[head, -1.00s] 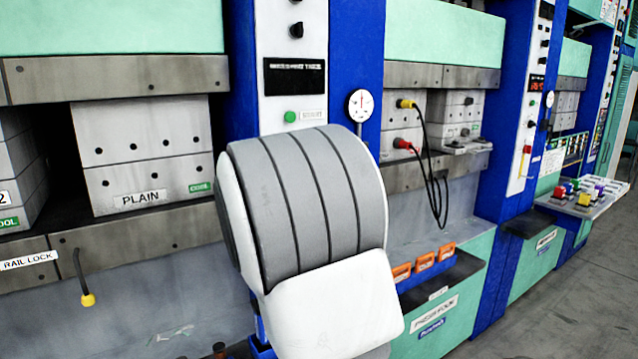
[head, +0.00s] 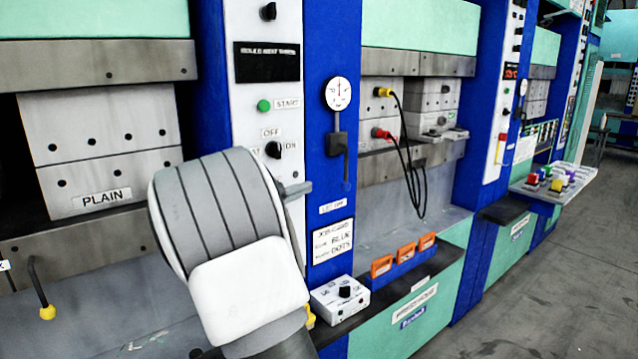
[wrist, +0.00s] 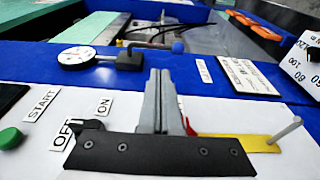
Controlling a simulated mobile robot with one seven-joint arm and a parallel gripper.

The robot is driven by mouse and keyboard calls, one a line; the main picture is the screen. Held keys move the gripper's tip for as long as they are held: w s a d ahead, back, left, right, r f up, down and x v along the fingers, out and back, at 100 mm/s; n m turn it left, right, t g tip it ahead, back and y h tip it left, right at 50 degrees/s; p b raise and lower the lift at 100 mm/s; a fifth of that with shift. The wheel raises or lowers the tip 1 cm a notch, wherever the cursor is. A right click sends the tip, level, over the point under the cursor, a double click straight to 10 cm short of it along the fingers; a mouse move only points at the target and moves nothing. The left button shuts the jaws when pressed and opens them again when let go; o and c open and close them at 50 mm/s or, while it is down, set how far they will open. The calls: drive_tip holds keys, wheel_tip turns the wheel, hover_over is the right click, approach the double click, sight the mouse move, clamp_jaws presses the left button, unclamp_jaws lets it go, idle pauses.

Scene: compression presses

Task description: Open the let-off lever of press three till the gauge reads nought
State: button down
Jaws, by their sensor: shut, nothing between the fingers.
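The round white gauge (head: 338,93) is on the blue column of the press in the head view. Its needle is too small to read. The let-off lever (head: 338,146) sits just below it, a dark block with an arm hanging down, above a "LET OFF" label (head: 333,207). My gripper (head: 303,189) shows only its tip beyond my wrist, lower left of the lever. In the wrist view, my gripper (wrist: 160,76) is shut and empty, pointing at the blue column. There the gauge (wrist: 78,56) and lever (wrist: 130,60) lie beyond the fingertips, apart from them.
A white panel with a green START button (head: 264,105) and a black OFF/ON knob (head: 273,150) is left of the column. A white control box (head: 338,302) and orange-handled items (head: 404,254) stand on the ledge below. Black cables (head: 412,165) hang at the right.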

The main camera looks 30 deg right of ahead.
sight(345, 174)
drive_tip(key=p+x, duration=0.1)
drive_tip(key=x, duration=1.2)
drive_tip(key=shift+f+b, duration=0.25)
drive_tip(key=shift+b, duration=0.3)
